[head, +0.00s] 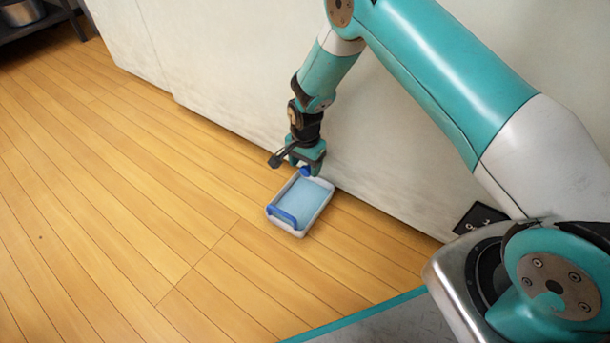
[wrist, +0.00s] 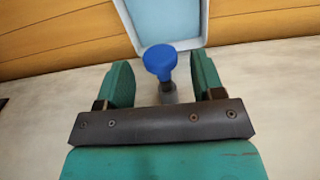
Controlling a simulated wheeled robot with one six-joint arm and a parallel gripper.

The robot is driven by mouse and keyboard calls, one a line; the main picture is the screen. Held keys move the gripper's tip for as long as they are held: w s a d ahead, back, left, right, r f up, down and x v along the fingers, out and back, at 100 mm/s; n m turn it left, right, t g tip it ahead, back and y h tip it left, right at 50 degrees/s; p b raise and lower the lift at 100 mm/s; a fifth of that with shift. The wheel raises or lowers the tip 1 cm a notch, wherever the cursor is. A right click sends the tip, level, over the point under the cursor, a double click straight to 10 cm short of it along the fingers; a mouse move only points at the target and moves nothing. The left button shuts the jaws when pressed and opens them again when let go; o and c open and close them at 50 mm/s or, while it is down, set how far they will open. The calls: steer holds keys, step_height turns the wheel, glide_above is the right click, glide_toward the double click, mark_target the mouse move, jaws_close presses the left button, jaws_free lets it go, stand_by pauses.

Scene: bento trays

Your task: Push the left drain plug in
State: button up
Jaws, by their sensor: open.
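A blue round-topped plug (wrist: 160,60) on a darker stem stands at the near end of the tray in the wrist view. It also shows in the head view (head: 306,171), just under my gripper (head: 304,160). The open fingers of my gripper (wrist: 163,70) are on either side of the plug, with gaps visible on both sides. I see only one such plug, and cannot tell whether it is the left one. The base of its stem is partly hidden by the gripper body.
A white tray (head: 316,219) with a light blue inside lies on the wooden floor (head: 130,190). A blue bar handle (head: 283,217) crosses its near end. A pale wall (head: 230,70) stands close behind. Floor to the left is clear. A dark shelf (head: 40,25) stands far left.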

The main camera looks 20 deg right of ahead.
steer(key=shift+f+b, duration=0.3)
steer(key=shift+f, duration=0.65)
steer(key=shift+c, duration=0.3)
jaws_close()
steer(key=shift+w+d+p, duration=0.55)
steer(key=shift+w+d, duration=0.25)
steer(key=shift+d, duration=0.25)
steer(key=shift+o, duration=0.3)
jaws_free()
steer(key=shift+r, duration=0.1)
step_height(320, 180, up, 17)
steer(key=p, duration=0.9)
steer(key=shift+r, duration=0.15)
